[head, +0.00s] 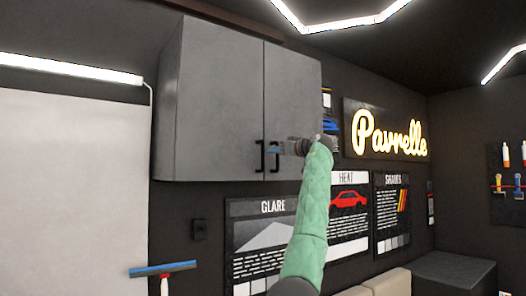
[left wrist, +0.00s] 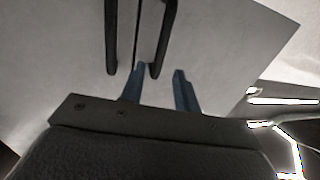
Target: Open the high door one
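A grey wall cabinet with two closed doors hangs high in the head view. Its left door (head: 218,100) and right door (head: 292,95) meet at a narrow vertical seam. A black left handle (head: 259,156) and a black right handle (head: 275,160) sit low beside the seam. My left gripper (head: 272,149) is at the right handle, partly covering it. In the left wrist view its two blue-grey fingers (left wrist: 160,72) are apart. The right handle's end (left wrist: 156,72) shows just inside one finger; whether they touch I cannot tell. My right gripper is not in view.
Posters (head: 262,238) hang on the dark wall below the cabinet. A lit sign (head: 390,134) is to the right. A white panel (head: 70,190) stands at left, with a blue squeegee (head: 163,270) at the bottom. A light bench (head: 388,285) is low right.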

